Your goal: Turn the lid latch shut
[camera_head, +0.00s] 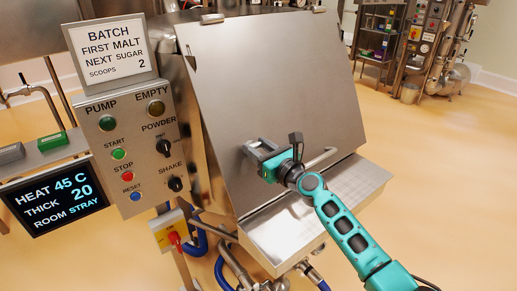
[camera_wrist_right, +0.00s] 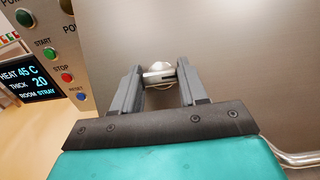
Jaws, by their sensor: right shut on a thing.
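The steel hopper lid (camera_head: 275,75) is a large sloped panel in the middle of the head view, lying down over the hopper. The lid latch (camera_wrist_right: 159,74) is a small pale metal knob with a flat bar, seen on the panel in the right wrist view. My right gripper (camera_head: 254,149) reaches the lower part of the lid in the head view. In the wrist view its two fingers (camera_wrist_right: 161,77) are shut on the latch, one on each side. In the head view the gripper hides the latch. My left gripper is not in view.
A bar handle (camera_head: 322,158) runs along the lid just right of my gripper. A steel shelf (camera_head: 285,235) juts out below. The button panel (camera_head: 125,145), a batch sign (camera_head: 110,48) and a display (camera_head: 52,195) stand at left. Open floor lies at right.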

